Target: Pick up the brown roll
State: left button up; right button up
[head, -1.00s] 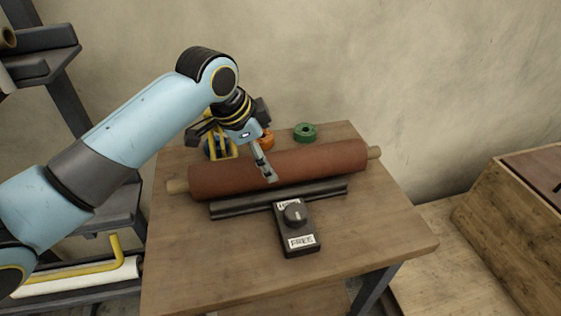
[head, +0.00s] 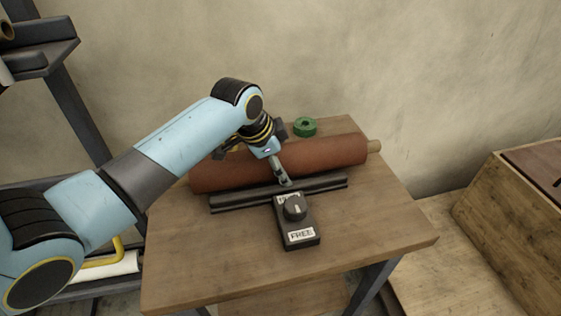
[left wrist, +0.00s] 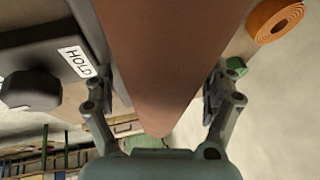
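In the left wrist view, the roll (left wrist: 165,65) runs between the two spread fingers of my left gripper (left wrist: 160,95). The fingers stand close along both sides, and firm contact does not show. My arm hides part of the roll's left side in the head view. My right gripper is out of view.
A black box with a knob (head: 295,207) and HOLD and FREE labels sits in front of the dark rail (head: 235,200). An orange roll (left wrist: 276,20) shows in the left wrist view. The table's (head: 375,230) front right is clear.

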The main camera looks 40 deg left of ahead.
pick_arm(q)
jog(key=c, duration=1.1)
jog(key=shift+w+r, duration=0.1)
jog(key=shift+r, duration=0.05)
jog(key=shift+c, duration=0.5)
jog(key=shift+r, duration=0.1)
